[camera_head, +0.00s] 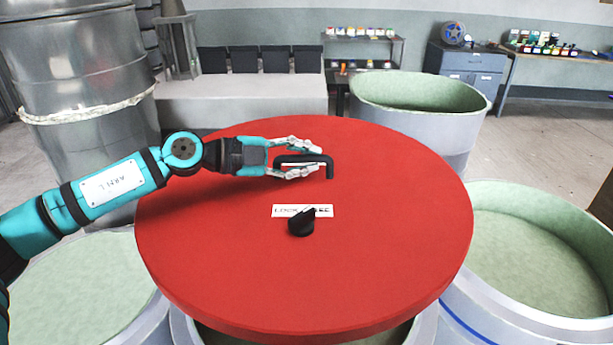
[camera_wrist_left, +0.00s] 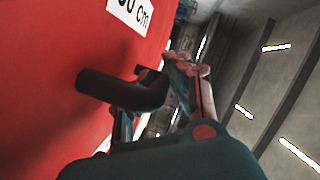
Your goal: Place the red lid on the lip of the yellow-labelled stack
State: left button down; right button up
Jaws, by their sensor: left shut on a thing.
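The large round red lid (camera_head: 390,230) fills the middle of the head view. It has a black bar handle (camera_head: 329,170), a white label (camera_head: 321,211) and a black knob (camera_head: 301,224). My left gripper (camera_head: 318,160) is shut on the handle. In the left wrist view the handle (camera_wrist_left: 120,92) stands out from the red lid surface (camera_wrist_left: 60,70) between my fingers. The lid covers most of an open green-lined vessel beneath it, whose near inside shows under the front edge. No yellow label can be seen. My right gripper is not in view.
Open green-lined tubs stand at the right (camera_head: 530,250), at the back (camera_head: 420,92) and at the lower left (camera_head: 70,285). The right tub has a blue stripe. A tall metal cylinder (camera_head: 75,60) stands at the back left. Open floor shows at the back right.

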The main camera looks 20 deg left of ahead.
aim_at(288, 204)
pick_arm(q)
jog(key=shift+r, duration=0.45)
jog(key=shift+s+d+f, duration=0.1)
jog(key=shift+s+d, duration=0.05)
jog(key=shift+s, duration=0.1)
jog(key=shift+m+g+h, duration=0.3)
jog(key=shift+m+g, duration=0.1)
jog(key=shift+g, duration=0.1)
jog(key=s+f, duration=0.1)
jog(key=s, duration=0.1)
jog(key=s+d+f, duration=0.1)
jog(key=s+f, duration=0.1)
jog(key=s+d+f, duration=0.1)
jog(key=s+f, duration=0.1)
jog(key=shift+s+f, duration=0.25)
jog(key=shift+s, duration=0.15)
jog(key=s+a+f+n+t+y, duration=0.1)
jog(key=s+a+f, duration=0.35)
jog(key=s, duration=0.65)
notch_tip(288, 204, down, 7)
jog(key=shift+w, duration=0.15)
jog(key=shift+d+r, duration=0.1)
